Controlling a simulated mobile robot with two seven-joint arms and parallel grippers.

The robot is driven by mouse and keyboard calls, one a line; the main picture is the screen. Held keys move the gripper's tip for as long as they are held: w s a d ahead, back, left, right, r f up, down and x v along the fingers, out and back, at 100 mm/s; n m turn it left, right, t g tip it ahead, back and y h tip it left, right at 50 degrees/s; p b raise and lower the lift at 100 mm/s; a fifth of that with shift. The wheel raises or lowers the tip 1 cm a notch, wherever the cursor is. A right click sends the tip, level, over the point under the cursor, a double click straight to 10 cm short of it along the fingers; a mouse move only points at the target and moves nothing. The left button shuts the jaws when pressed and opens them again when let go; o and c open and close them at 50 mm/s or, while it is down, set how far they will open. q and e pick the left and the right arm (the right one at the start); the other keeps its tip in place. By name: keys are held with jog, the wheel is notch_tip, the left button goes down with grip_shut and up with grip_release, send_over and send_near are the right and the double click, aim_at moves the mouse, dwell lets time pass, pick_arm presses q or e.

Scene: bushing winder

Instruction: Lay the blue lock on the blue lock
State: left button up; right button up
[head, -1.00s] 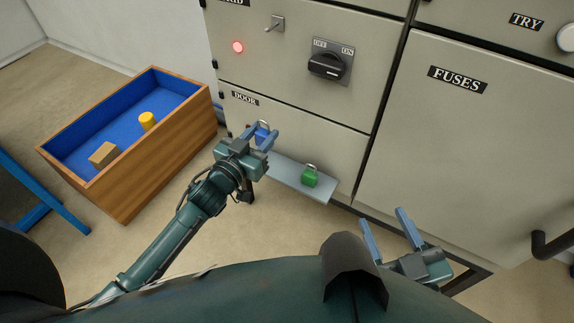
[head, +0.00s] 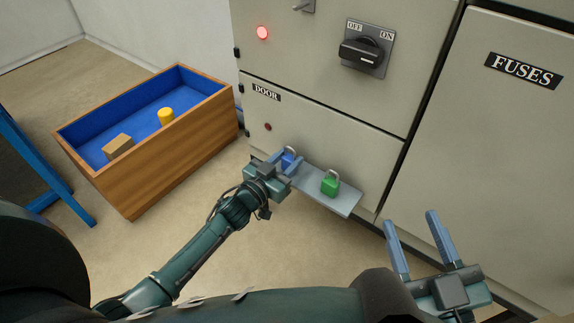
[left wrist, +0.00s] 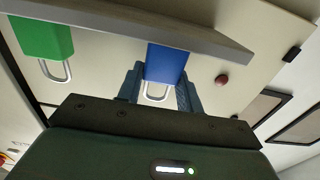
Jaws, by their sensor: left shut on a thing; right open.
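A blue lock (head: 289,154) with a metal shackle is at the left end of a grey shelf (head: 347,203) on the cabinet front. My left gripper (head: 286,163) is shut on it. In the left wrist view the blue lock (left wrist: 166,62) is between the two fingers, its shackle towards the palm. Whether it rests on the shelf is hard to tell. I see no second blue lock. A green lock (head: 330,184) stands on the shelf to the right; it also shows in the left wrist view (left wrist: 45,37). My right gripper (head: 412,220) is open and empty.
A wooden box (head: 185,160) with a blue inside stands on the floor at left, holding a yellow cylinder (head: 166,116) and a tan block (head: 118,146). The cabinet carries a black switch (head: 362,53) and a lit red lamp (head: 262,33). A blue frame (head: 48,170) is at far left.

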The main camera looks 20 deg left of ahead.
pick_arm(q)
jog(key=shift+f, duration=0.2)
jog(key=o, duration=1)
jog(key=shift+o, duration=0.2)
jog(key=shift+r, duration=0.2)
jog(key=shift+s+a+p, duration=0.1)
jog(key=shift+s+p, duration=0.25)
jog(key=p+v, duration=0.3)
jog(key=v, duration=0.8)
pick_arm(e)
jog(key=shift+s+d+f+n+h, duration=0.1)
jog(key=shift+s+d+n+h, duration=0.15)
jog(key=shift+d+n+h, duration=0.05)
